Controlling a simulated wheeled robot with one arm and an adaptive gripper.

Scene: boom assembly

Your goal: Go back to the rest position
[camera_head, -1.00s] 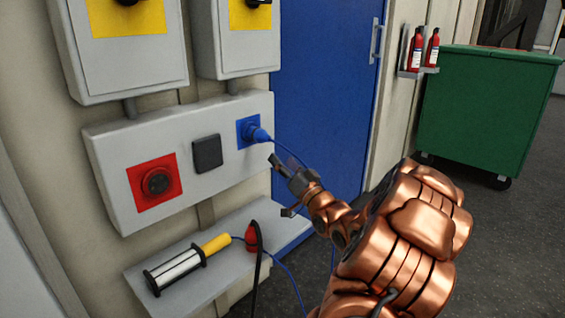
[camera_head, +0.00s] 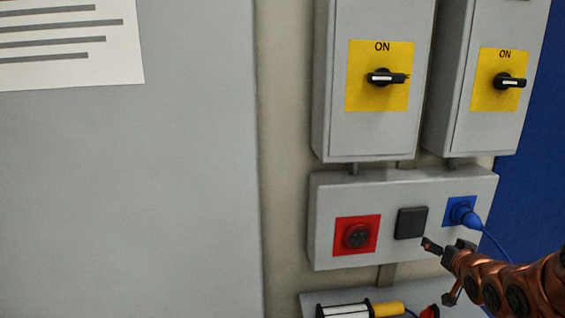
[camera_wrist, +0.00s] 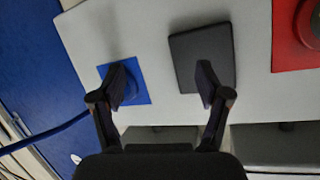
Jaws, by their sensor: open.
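My gripper (camera_head: 440,270) is at the lower right of the head view, in front of the lower edge of the grey socket panel (camera_head: 325,215). Its two fingers are spread, with nothing between them; they also show in the wrist view (camera_wrist: 163,80). The blue plug (camera_head: 467,217) sits in the blue socket with its cable hanging down to the right, apart from the fingers. In the wrist view the left finger partly hides the blue socket (camera_wrist: 142,88). The right finger overlaps the black square cover (camera_wrist: 190,60).
A red socket (camera_head: 357,236) is on the panel's left. Two grey switch boxes (camera_head: 335,120) above it have black knobs pointing sideways below "ON". A shelf (camera_head: 312,299) below holds a yellow-handled lamp (camera_head: 388,309). A large grey surface (camera_head: 130,200) fills the left. A blue door (camera_head: 540,150) stands right.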

